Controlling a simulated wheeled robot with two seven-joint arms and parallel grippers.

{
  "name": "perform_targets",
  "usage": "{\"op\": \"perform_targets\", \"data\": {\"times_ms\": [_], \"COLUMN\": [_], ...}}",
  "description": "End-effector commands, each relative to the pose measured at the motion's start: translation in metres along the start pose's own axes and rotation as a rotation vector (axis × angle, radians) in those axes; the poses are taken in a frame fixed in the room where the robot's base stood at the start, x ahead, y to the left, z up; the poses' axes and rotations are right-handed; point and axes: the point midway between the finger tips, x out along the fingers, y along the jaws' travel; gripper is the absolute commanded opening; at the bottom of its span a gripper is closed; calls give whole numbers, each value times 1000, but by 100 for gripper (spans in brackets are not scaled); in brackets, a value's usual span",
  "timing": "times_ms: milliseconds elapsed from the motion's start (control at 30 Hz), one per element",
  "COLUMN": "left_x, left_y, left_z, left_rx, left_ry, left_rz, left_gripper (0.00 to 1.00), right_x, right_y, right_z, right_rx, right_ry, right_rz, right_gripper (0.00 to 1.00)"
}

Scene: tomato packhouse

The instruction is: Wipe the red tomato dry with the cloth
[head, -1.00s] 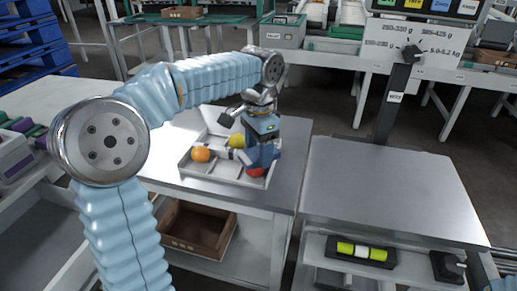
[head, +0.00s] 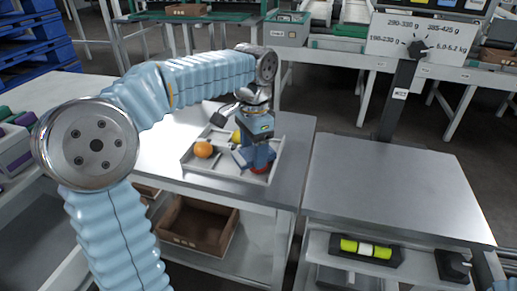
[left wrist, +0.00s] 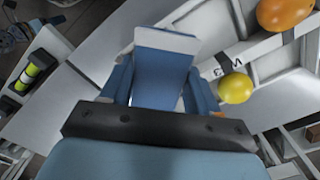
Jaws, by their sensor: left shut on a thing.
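The red tomato (head: 261,170) sits in the front right part of the grey divided tray (head: 222,174), mostly hidden under my left gripper. My left gripper (head: 255,158) points down over it, shut on a blue folded piece that looks like the cloth. In the left wrist view the cloth (left wrist: 165,72) stands between the two blue fingers of the gripper (left wrist: 160,85) and hides the red tomato. I cannot tell whether the cloth touches the tomato. My right gripper is out of view.
An orange tomato (head: 203,149) and a yellow tomato (head: 236,136) lie in other parts of the tray, close to my left gripper. The steel table (head: 390,185) to the right is bare. A brown crate (head: 200,226) stands on the shelf below.

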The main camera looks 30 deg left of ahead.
Motion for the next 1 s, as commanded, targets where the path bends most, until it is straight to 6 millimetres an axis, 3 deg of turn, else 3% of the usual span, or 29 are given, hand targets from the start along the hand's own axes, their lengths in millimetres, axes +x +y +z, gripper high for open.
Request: {"op": "perform_targets", "data": {"times_ms": [467, 1000], "left_x": [-1, 0], "left_y": [0, 0], "left_z": [2, -22], "left_rx": [0, 0], "left_ry": [0, -4], "left_rz": [0, 2], "left_gripper": [36, 36], "right_x": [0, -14], "right_y": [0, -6], "right_z": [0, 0], "right_rx": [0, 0], "right_ry": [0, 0], "right_rz": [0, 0], "right_gripper": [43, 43]}}
